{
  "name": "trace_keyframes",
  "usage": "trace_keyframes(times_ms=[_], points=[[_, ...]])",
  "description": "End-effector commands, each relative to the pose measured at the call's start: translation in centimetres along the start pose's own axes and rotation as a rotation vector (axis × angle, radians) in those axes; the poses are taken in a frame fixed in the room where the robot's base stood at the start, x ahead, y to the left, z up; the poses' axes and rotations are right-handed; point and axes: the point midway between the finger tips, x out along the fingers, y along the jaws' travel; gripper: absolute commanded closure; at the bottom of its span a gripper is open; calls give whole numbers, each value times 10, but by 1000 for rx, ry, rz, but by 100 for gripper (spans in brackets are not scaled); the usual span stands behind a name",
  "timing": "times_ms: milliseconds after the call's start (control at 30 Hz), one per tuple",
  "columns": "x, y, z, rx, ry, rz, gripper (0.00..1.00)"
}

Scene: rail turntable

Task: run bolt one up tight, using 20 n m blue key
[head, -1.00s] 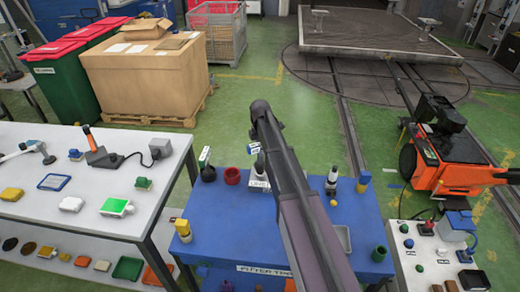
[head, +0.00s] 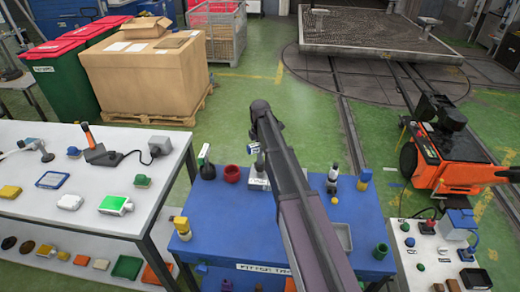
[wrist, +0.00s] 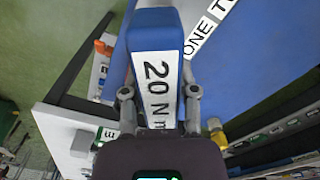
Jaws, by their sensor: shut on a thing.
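My gripper (wrist: 159,95) is shut on the blue key (wrist: 152,18), which carries a white label reading "20 N m". In the head view a small blue and white part of the key (head: 253,148) shows left of my arm, above the blue table. My arm hides the gripper there. A white label reading "ONE" (wrist: 200,38) lies beyond the key in the wrist view. In the head view a pale block (head: 258,183) stands on the blue table, partly behind my arm. Bolt one itself cannot be made out, and I cannot tell whether the key touches anything.
A white bench (head: 40,215) stands left. An orange machine (head: 445,165) stands right. Green floor lies open behind the table.

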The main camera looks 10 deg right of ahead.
Motion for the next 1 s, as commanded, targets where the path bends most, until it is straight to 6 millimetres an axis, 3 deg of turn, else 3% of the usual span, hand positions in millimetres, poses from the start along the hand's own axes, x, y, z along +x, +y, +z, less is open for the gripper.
trace_keyframes(times_ms=[667,1000], points=[[3,0,0,12,0,0,100],[3,0,0,224,0,0,100]])
